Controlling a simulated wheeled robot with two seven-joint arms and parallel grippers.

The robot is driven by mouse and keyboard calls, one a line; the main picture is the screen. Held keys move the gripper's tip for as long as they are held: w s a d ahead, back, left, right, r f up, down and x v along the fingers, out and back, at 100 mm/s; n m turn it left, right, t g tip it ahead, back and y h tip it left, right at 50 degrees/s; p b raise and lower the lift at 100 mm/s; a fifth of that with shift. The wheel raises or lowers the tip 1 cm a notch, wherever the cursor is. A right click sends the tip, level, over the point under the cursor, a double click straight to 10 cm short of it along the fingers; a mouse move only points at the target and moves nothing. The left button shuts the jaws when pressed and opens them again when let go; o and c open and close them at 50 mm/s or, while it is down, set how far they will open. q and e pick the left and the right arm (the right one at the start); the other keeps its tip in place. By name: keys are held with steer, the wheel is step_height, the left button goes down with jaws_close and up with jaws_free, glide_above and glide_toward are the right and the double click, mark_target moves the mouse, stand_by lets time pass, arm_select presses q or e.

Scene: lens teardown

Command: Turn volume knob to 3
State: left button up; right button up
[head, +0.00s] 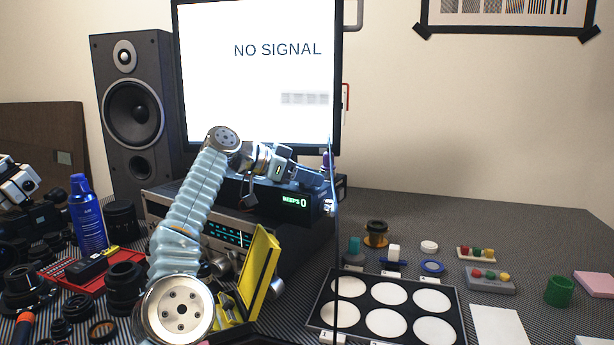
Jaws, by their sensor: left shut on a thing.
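A black box (266,205) sits on the silver receiver, and its green display (294,201) reads "BEEPS 0". My left arm reaches up and over to the right end of the box's front. My left gripper (327,203) is there, small in the picture and shut on what looks like the volume knob. The fingers hide most of the knob, so its pointer and any scale cannot be read. My right gripper is not in view.
A monitor (215,75) reading "NO SIGNAL" and a speaker (132,150) stand behind. A yellow open case (258,272), a blue can (87,215) and lens parts crowd the left. A tray with white discs (452,331) lies at front; bare bench lies at back right.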

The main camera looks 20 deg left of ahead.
arm_select(q)
steer(key=o, duration=1)
steer(key=shift+f, duration=0.1)
steer(key=shift+c, duration=0.2)
steer(key=v, duration=0.7)
steer(key=shift+s+a, duration=0.15)
